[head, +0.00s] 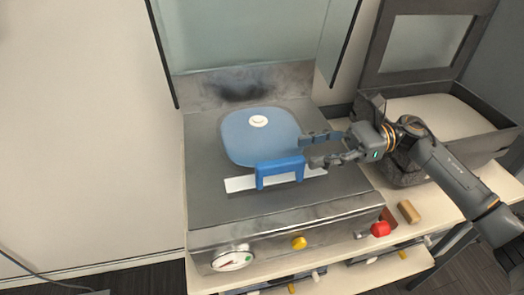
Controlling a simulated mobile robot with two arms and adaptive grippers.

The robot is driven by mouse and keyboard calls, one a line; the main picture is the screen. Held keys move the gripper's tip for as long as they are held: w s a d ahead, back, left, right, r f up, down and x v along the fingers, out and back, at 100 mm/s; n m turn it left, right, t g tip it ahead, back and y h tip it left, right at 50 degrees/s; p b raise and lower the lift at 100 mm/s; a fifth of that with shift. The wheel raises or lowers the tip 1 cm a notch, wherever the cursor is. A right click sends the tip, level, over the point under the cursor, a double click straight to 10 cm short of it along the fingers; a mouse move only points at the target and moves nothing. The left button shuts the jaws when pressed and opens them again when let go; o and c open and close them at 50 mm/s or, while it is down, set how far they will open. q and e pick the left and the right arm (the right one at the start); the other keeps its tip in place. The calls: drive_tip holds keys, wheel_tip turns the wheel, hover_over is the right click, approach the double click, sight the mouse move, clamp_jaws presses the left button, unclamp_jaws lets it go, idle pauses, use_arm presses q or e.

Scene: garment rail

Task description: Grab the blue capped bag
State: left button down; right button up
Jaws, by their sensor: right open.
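The blue capped bag (243,142) lies flat on the metal top of a machine. It is rounded and translucent-looking, with a round white cap (258,121) near its upper middle. My right gripper (309,151) is open and points left, with its fingers at the bag's right edge. The gap between the fingers looks empty, and I cannot tell whether a fingertip touches the bag. My left gripper is not in view.
A blue handle (280,172) on a white strip (240,184) sits just in front of the bag. The machine (215,212) has a gauge (232,258) and a yellow knob (299,243). An open dark case (481,107) stands right. A wooden block (409,211) and a red knob (380,229) are nearby.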

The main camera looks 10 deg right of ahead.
sight(281, 161)
drive_tip(key=a+p, duration=0.1)
drive_tip(key=a, duration=0.1)
drive_tip(key=a+p, duration=0.1)
drive_tip(key=a, duration=0.1)
drive_tip(key=a+p, duration=0.2)
drive_tip(key=a, duration=0.1)
drive_tip(key=shift+s+f, duration=0.35)
drive_tip(key=shift+a+f, duration=0.15)
drive_tip(key=shift+a, duration=0.15)
clamp_jaws()
